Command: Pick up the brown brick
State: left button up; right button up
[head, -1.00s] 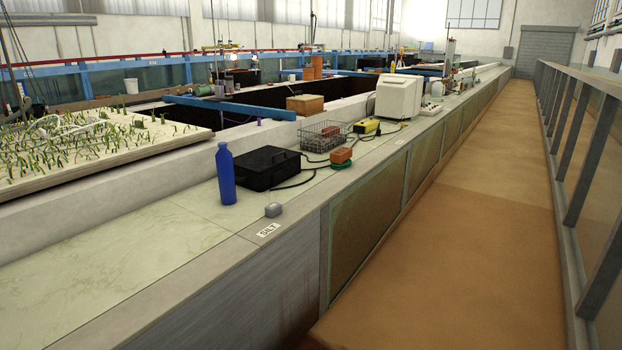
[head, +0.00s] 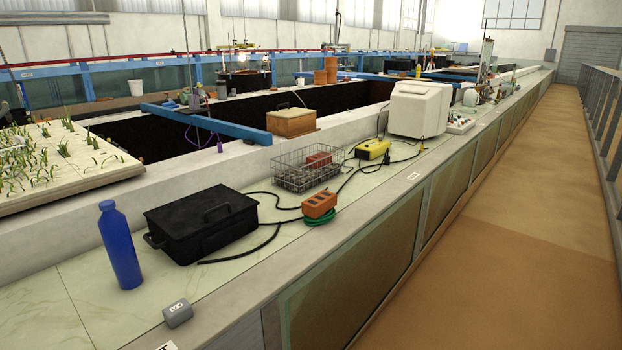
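An orange-brown brick (head: 319,204) with holes in its top lies on the pale counter (head: 345,228), near the counter's right-hand edge. A coil of green cord or hose (head: 321,219) lies against its base; I cannot tell whether the brick rests on it. A second, redder brick (head: 319,160) sits inside a wire basket (head: 290,180) just behind. Neither of my grippers is in view.
A black case (head: 203,222) and a blue bottle (head: 120,245) stand left of the brick. A small grey block (head: 177,313) is at the front. Black cables (head: 262,247) run around the brick. A yellow device (head: 372,149) lies behind. The brown walkway (head: 510,220) on the right is clear.

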aim_at(314, 207)
jog(key=i+l, duration=0.25)
jog(key=i, duration=0.3)
jog(key=i+l+u, duration=0.1)
jog(key=i+l, duration=0.2)
jog(key=i, duration=0.2)
jog(key=i+l, duration=0.3)
jog(key=i, duration=0.25)
jog(key=i+l+u, duration=0.1)
jog(key=l, duration=0.25)
jog(key=i+l, duration=0.3)
jog(key=i+l+u, duration=0.15)
jog(key=l, duration=0.3)
jog(key=i+l+u, duration=0.1)
jog(key=i+l, duration=0.15)
jog(key=l, duration=0.15)
